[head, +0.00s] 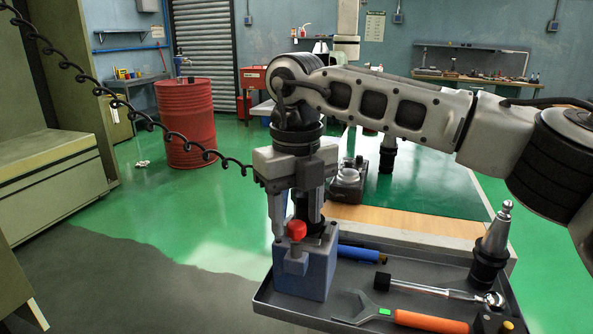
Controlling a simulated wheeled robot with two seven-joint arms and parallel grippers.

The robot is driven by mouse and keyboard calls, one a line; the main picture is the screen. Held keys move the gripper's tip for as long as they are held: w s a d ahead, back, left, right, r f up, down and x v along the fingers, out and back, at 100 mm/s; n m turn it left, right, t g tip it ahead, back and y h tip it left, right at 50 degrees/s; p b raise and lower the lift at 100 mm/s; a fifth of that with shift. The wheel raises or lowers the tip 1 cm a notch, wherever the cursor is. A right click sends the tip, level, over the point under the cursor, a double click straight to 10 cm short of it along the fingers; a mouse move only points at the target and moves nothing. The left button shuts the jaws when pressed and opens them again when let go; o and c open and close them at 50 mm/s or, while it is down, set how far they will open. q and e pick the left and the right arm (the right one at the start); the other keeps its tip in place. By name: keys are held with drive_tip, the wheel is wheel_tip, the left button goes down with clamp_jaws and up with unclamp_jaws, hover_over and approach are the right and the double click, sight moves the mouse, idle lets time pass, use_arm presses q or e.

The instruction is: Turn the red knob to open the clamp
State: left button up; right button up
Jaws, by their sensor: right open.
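The red knob (297,229) sits on top of the clamp, a blue block (318,274) with grey metal parts at the left end of the grey tray. My right gripper (299,218) comes in from the right on its arm and points down over the clamp. Its jaws are open, with one finger to the left of the knob and the other behind it or to its right. I cannot tell whether a finger touches the knob. The gripper hides the back of the clamp top. My left gripper is not in view.
The tray (262,297) also holds a blue cylinder (359,254), a ratchet (430,289), an orange-handled wrench (430,321) and an upright tool holder (490,250). A green-topped table (430,195) stands behind. A coiled black cable hangs at the left. A red drum (186,125) stands farther back.

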sight(296, 224)
use_arm(q)
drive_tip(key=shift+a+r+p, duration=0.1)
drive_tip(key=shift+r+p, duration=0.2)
drive_tip(key=shift+p, duration=0.65)
use_arm(e)
wheel_tip(296, 224, up, 15)
drive_tip(key=shift+r, duration=0.15)
